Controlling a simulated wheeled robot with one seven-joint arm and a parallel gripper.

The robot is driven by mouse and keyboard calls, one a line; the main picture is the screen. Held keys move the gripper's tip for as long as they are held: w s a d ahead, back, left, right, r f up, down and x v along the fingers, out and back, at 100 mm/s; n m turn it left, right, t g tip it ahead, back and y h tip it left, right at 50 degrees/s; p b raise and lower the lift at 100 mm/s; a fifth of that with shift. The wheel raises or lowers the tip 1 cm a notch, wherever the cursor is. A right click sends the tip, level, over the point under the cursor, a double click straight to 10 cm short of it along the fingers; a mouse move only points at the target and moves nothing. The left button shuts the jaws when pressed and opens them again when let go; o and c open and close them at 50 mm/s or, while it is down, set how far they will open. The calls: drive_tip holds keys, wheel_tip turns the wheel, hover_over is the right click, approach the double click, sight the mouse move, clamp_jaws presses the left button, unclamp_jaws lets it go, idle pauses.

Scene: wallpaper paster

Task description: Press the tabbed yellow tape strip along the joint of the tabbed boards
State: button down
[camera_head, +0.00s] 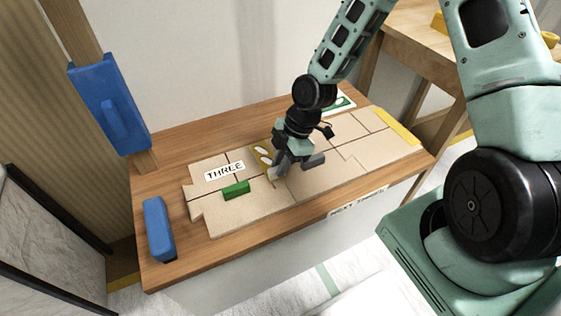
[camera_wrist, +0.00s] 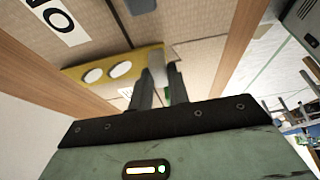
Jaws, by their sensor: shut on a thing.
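The yellow tape strip (camera_head: 263,156) has two white ovals and lies beside my gripper, over the tan boards. It also shows in the wrist view (camera_wrist: 105,73), running across the boards up to my fingers. My gripper (camera_head: 282,168) points down over the middle of the boards and is shut on the yellow strip; the fingers (camera_wrist: 155,75) hide the gripped part. The left boards (camera_head: 240,213) carry a "THREE" label and a green block (camera_head: 236,189). More tan boards (camera_head: 340,170) lie to the right. I cannot tell whether the strip touches the joint.
A dark grey block (camera_head: 314,160) lies just right of my gripper. A yellow strip (camera_head: 397,126) lies at the boards' right end. A green-marked card (camera_head: 343,104) lies behind. Bare wood (camera_head: 165,185) surrounds the boards.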

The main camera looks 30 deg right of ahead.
drive_tip(key=shift+f, duration=0.25)
drive_tip(key=c, duration=1.3)
unclamp_jaws()
drive_tip(key=shift+o, duration=0.2)
drive_tip(key=p+v, duration=0.6)
drive_tip(key=v, duration=1.1)
drive_tip(key=shift+r, duration=0.25)
